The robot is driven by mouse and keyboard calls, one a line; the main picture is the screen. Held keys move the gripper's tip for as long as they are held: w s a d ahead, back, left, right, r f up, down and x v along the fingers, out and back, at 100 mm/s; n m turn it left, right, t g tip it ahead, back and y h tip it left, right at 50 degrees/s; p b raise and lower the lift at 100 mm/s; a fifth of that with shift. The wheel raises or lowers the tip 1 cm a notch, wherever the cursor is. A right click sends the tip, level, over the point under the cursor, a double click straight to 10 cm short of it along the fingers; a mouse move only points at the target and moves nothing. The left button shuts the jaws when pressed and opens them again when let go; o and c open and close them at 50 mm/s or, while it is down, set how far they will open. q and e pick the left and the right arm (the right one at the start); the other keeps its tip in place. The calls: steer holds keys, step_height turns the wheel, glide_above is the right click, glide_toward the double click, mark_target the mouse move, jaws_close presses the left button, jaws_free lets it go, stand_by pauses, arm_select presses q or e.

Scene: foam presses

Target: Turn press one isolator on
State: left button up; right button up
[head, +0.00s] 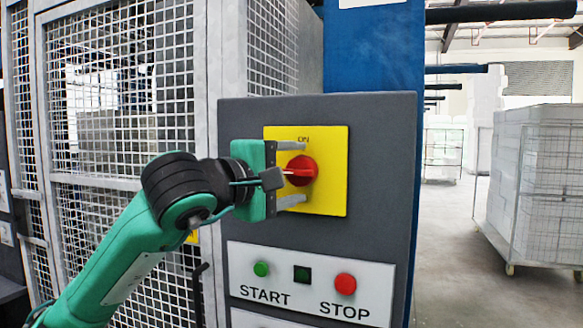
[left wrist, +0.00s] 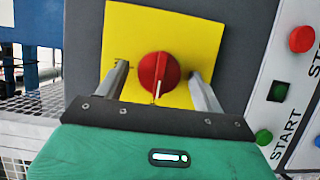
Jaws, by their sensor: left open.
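The isolator is a red rotary knob (head: 302,170) on a yellow plate (head: 334,193) marked ON at the top, set in a dark grey panel. Its pale pointer line lies level and points left, not up at ON. My left gripper (head: 294,173) is open in front of the plate, one finger above the knob and one below. In the left wrist view the red knob (left wrist: 158,72) sits between the two fingers of the left gripper (left wrist: 160,78), with a visible gap on each side. My right gripper is not in view.
Below the isolator are a green START button (head: 261,269), a dark square indicator (head: 302,274) and a red STOP button (head: 345,284). A mesh guard (head: 120,110) stands at left. A blue column (head: 372,50) rises behind the panel. Open floor and a wheeled mesh cage (head: 535,190) lie at right.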

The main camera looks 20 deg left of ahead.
arm_select(q)
steer(key=shift+c, duration=0.9)
steer(key=c, duration=0.8)
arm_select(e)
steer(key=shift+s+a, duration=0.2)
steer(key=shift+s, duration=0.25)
